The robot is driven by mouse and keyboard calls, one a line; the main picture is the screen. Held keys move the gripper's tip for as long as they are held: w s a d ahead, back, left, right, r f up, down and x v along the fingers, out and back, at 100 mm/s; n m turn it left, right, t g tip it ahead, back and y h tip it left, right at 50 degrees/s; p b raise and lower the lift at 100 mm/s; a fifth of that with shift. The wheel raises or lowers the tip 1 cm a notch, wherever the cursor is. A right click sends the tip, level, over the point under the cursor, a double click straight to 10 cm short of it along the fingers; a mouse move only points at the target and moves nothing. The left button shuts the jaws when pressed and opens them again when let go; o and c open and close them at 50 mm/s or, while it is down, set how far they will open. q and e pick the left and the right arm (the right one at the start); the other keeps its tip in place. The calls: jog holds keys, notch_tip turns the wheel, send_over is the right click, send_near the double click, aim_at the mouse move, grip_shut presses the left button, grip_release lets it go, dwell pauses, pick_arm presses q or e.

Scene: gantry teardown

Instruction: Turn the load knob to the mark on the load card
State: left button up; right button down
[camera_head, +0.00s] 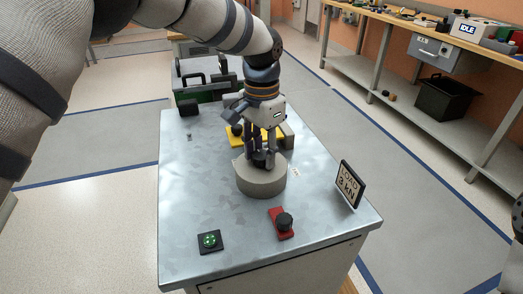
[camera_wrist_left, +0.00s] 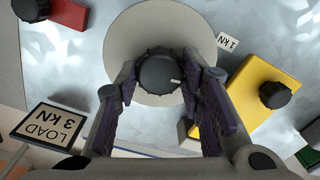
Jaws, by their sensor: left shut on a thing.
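The black load knob (camera_wrist_left: 158,74) sits on a round grey base (camera_head: 262,183) in the middle of the metal table. A short white line on the knob points right in the left wrist view. A small "1 kN" label (camera_wrist_left: 228,41) lies beside the base; other marks are hidden or out of view. The load card (camera_head: 348,184) stands at the table's right edge; in the left wrist view the card (camera_wrist_left: 49,124) reads "LOAD 3 kN". My left gripper (camera_head: 263,158) reaches down from above, its fingers shut on the knob.
A red block with a black knob (camera_head: 284,222) and a green button (camera_head: 210,241) are near the table's front. A yellow block (camera_wrist_left: 245,100) with a black knob is behind the base. The table's left side is clear.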

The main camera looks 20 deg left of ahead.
pick_arm(q)
jog(key=m, duration=0.4)
jog(key=shift+f+m, duration=0.1)
jog(key=shift+m, duration=0.2)
jog(key=m, duration=0.5)
jog(key=shift+s, duration=0.1)
jog(key=m, duration=0.5)
jog(key=shift+m, duration=0.4)
jog(key=shift+s+m+b, duration=0.1)
jog(key=shift+m+b, duration=0.25)
jog(key=shift+m, duration=1.95)
jog(key=o, duration=1.2)
jog(key=shift+c, duration=0.2)
